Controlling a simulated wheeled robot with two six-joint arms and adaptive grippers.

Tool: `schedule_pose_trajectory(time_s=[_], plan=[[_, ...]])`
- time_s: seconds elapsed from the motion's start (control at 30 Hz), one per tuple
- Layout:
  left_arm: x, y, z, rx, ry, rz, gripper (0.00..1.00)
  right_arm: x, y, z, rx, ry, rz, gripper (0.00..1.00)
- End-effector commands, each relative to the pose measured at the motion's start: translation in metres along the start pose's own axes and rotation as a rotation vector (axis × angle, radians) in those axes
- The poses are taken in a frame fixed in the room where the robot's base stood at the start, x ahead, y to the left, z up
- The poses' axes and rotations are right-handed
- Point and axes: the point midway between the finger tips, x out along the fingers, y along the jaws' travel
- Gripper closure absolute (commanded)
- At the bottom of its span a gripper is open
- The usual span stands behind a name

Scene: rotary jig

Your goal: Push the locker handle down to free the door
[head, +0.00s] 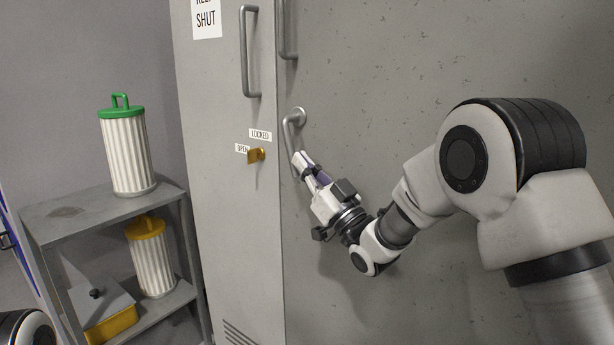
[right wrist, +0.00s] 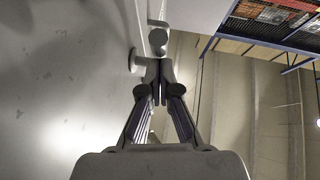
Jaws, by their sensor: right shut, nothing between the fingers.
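The grey locker door (head: 420,60) fills the middle and right of the head view. Its lever handle (head: 288,137) comes off a round mount and its grip points down. My right gripper (head: 298,158) is shut and empty, its fingertips beside the lower part of the lever; I cannot tell whether they touch. In the right wrist view the shut fingertips (right wrist: 155,75) are close to the handle (right wrist: 157,40). A brass turn knob (head: 256,155) is on the narrow panel to the left, by labels reading LOCKED and OPEN. My left gripper is out of view.
Two vertical pull bars (head: 246,55) are above the lever. A metal shelf (head: 90,212) at left holds a green-topped canister (head: 128,150), a yellow-topped canister (head: 150,262) and a grey box with a yellow base (head: 105,305). The floor is mostly hidden.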

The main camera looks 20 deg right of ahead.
Motion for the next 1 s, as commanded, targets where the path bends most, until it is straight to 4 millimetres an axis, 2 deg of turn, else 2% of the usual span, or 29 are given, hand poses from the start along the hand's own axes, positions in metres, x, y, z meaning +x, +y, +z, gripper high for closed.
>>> schedule_pose_trajectory(time_s=[0.43,0.57,0.67,1.0], plan=[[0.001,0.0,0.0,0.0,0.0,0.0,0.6,0.001,0.0,0.001,0.001,0.005,0.001,1.0],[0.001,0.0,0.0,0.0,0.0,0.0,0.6,-0.004,0.0,0.001,0.001,0.004,0.002,1.0],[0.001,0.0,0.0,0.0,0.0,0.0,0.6,-0.017,0.001,0.001,0.003,0.003,0.003,1.0],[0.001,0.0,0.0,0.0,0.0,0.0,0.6,-0.095,0.001,0.0,0.005,0.005,0.005,1.0]])
